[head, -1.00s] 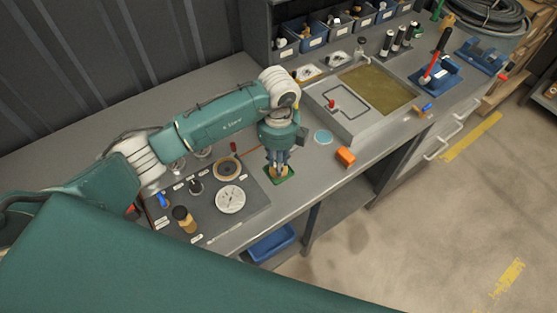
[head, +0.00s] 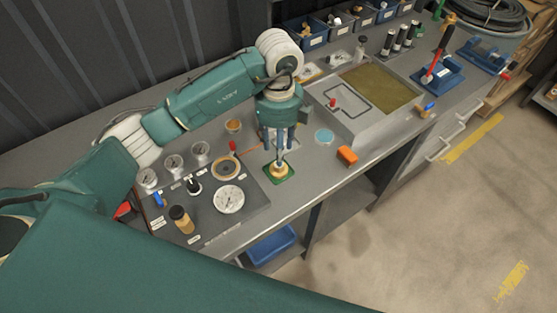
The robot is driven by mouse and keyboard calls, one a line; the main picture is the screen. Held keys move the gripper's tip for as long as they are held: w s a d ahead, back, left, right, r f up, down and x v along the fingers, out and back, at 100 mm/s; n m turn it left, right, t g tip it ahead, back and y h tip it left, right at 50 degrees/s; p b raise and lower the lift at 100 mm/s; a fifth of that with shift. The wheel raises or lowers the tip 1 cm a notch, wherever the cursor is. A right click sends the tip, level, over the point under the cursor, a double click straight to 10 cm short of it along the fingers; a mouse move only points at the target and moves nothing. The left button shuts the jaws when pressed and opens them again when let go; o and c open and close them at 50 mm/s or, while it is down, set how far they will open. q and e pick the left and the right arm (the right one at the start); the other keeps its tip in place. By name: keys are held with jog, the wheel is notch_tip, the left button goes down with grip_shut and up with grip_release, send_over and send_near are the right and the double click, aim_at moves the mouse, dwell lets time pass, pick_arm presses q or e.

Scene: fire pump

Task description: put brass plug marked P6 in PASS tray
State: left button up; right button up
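A brass plug (head: 281,168) stands on the small green tray (head: 270,177) on the bench, right of the dark gauge panel. Its P6 mark and the tray's PASS label are too small to read. My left gripper (head: 279,146) points down just above the plug. Its fingers are spread apart, and it looks empty. The plug rests on the tray below the fingertips. My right gripper is not in view.
The dark panel (head: 246,208) with a round white gauge (head: 229,199) lies left of the tray. Blue bins (head: 313,35) line the back.

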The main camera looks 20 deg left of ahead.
pick_arm(q)
notch_tip(320, 180, up, 6)
jog(key=shift+f+b, duration=0.25)
jog(key=shift+b, duration=0.2)
